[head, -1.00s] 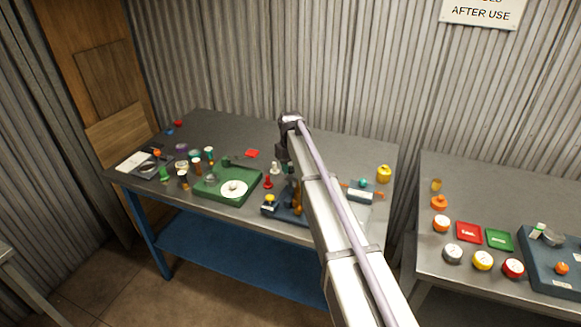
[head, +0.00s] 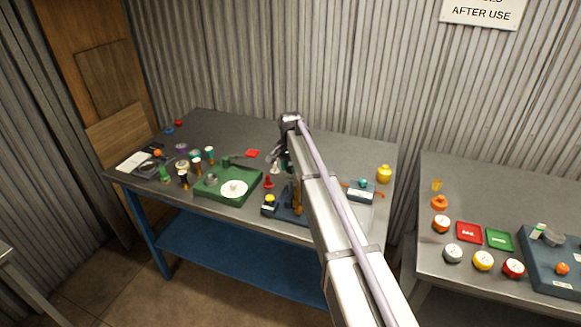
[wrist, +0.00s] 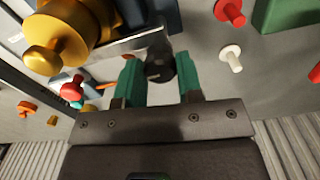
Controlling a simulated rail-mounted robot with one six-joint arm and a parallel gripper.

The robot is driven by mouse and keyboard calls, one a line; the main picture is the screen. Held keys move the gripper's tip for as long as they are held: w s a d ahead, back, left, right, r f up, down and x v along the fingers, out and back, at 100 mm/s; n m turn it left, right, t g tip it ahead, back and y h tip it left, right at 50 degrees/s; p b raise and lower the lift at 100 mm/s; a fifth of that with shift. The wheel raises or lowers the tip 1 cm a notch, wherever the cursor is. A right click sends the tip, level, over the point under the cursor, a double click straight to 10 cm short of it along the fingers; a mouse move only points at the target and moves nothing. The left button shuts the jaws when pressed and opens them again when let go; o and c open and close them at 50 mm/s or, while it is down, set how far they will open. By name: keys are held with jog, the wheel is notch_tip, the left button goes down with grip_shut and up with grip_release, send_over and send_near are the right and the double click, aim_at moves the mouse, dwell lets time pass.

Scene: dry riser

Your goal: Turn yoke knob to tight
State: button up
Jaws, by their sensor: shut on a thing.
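My gripper (wrist: 160,82) has two teal fingertips in the wrist view. They are shut on a dark round knob (wrist: 160,67), which sits at the end of a pale metal piece (wrist: 140,42); I take it to be the yoke knob. Its marking and tight position cannot be read. A large brass fitting (wrist: 72,28) stands beside it at upper left. In the head view, the fixture's dark blue base (head: 284,213) and brass column (head: 297,196) show beside my arm. My arm partly hides the fixture, and the knob cannot be made out there.
A green tray (head: 213,192) with a white disc stands left of the fixture. A red peg (head: 268,182) and a white peg (head: 275,168) stand close by. A block with a teal knob (head: 362,183) is to the right. The table's back middle is mostly clear.

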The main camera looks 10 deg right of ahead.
jog(key=shift+m, duration=1.2)
jog(key=o, duration=0.9)
notch_tip(320, 180, up, 11)
jog(key=p, duration=1.1)
jog(key=s+f+n+b, duration=0.1)
jog(key=s+n, duration=0.2)
jog(key=s, duration=0.9)
jog(key=s+f+n+b, duration=0.2)
jog(key=s+n, duration=0.1)
jog(key=s, duration=1)
jog(key=s+f+n+b, duration=0.1)
jog(key=s+n, duration=0.3)
jog(key=s, duration=0.9)
jog(key=shift+s+a+f+b, duration=0.1)
jog(key=shift+s+f+b, duration=0.15)
jog(key=shift+f+b, duration=0.15)
